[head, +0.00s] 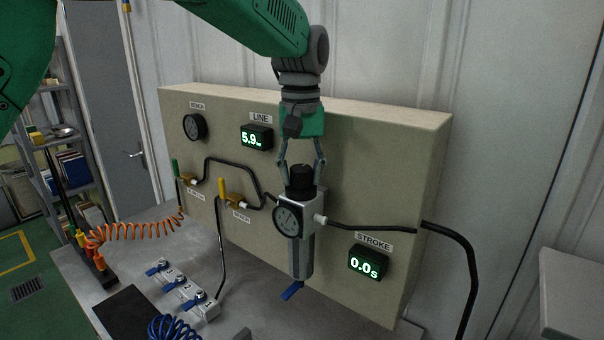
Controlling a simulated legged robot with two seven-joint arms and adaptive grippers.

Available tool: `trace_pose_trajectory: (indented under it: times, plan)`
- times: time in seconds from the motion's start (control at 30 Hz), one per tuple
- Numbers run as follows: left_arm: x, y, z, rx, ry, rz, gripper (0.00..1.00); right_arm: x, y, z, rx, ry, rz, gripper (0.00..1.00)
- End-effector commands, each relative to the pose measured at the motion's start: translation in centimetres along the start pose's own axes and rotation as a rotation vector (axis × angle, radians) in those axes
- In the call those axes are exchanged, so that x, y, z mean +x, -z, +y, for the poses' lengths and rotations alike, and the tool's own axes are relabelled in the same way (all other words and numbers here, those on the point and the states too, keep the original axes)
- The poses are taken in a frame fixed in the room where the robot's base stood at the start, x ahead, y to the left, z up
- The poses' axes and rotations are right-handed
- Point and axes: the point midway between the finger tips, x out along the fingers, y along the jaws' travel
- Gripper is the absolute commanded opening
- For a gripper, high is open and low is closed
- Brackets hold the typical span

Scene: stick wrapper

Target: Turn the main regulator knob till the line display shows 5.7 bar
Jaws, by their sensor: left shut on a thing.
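The main regulator (303,222) is a silver body with a round gauge, mounted on the beige panel. Its black knob (301,178) sits on top. My left gripper (301,170) reaches down from above and is shut on the knob, one finger on each side. The line display (256,138) at the upper left of the regulator reads 5.9, with small unit text after it. My right gripper is not in view.
The beige panel (390,130) also carries a bench gauge (194,127), yellow-handled and green-handled valves, black hoses and a stroke display (368,263) reading 0.0 s. A grey bench below holds a valve block (185,290), an orange coiled hose (140,229) and a blue coiled hose.

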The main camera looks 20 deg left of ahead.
Motion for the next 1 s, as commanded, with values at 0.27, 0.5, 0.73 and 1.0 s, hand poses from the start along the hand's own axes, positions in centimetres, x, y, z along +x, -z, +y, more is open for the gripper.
trace_pose_trajectory:
  times: [0.27,0.5,0.73,1.0]
  plan:
    - [-0.54,0.24,0.09,-0.155,-0.007,0.013,0.05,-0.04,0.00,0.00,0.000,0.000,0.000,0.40]
    - [-0.53,0.26,0.04,-0.216,-0.007,0.013,0.05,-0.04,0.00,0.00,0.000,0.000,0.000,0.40]
    - [-0.51,0.26,0.05,-0.228,-0.008,0.012,0.05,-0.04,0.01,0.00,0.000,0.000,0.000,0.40]
    - [-0.49,0.26,0.06,-0.227,-0.008,0.012,0.41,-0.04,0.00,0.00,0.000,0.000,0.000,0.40]
